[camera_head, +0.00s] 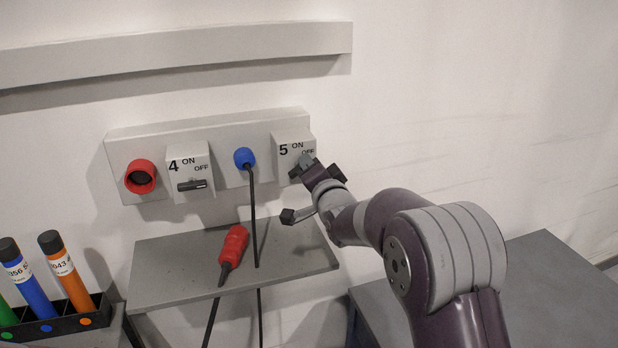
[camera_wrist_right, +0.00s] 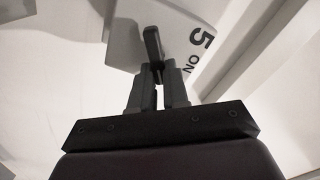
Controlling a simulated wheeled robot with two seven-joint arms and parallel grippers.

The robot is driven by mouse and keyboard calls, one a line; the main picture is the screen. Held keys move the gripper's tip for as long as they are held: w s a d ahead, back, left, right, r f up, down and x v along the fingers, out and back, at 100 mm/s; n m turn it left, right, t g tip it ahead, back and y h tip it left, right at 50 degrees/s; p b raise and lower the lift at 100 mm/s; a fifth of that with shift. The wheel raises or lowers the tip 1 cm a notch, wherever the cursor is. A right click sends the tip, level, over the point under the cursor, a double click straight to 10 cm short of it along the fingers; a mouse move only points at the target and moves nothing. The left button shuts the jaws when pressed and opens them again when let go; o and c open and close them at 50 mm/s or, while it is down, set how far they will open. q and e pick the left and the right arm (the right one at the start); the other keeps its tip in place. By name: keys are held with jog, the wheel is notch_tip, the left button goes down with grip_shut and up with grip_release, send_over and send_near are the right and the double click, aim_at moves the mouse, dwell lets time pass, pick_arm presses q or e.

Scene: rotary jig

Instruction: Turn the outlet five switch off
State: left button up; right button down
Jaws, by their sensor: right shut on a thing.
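The outlet five switch box (camera_head: 283,140) is a light grey block marked 5, ON and OFF at the right end of the wall panel. My right gripper (camera_head: 303,170) is at the lower right of its front face and covers the switch there. In the right wrist view, the gripper's dark fingers (camera_wrist_right: 158,78) are closed around the near end of the black switch handle (camera_wrist_right: 152,43). The handle's far part sticks out beyond the fingertips, in front of the box. The 5 and ON marks show beside it. My left gripper is not in view.
The panel also has a red socket (camera_head: 140,177), a switch box marked 4 (camera_head: 188,165) and a blue plug (camera_head: 244,157) with a black cable. Marker-like tubes stand in a black rack (camera_head: 62,326) at left.

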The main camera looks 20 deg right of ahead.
jog(key=shift+d+f+m+b, duration=0.1)
jog(key=shift+f+m+b, duration=0.15)
jog(key=shift+m+b, duration=0.95)
jog(key=shift+d+f+m+b, duration=0.1)
jog(key=shift+f+m+b, duration=0.15)
jog(key=shift+m, duration=1.75)
jog(key=shift+r, duration=0.1)
jog(key=c, duration=1.2)
grip_release()
jog(key=shift+a, duration=0.1)
jog(key=shift+o, duration=0.4)
jog(key=shift+w, duration=0.15)
jog(key=s+b, duration=0.4)
jog(key=s, duration=0.8)
jog(key=shift+s, duration=0.3)
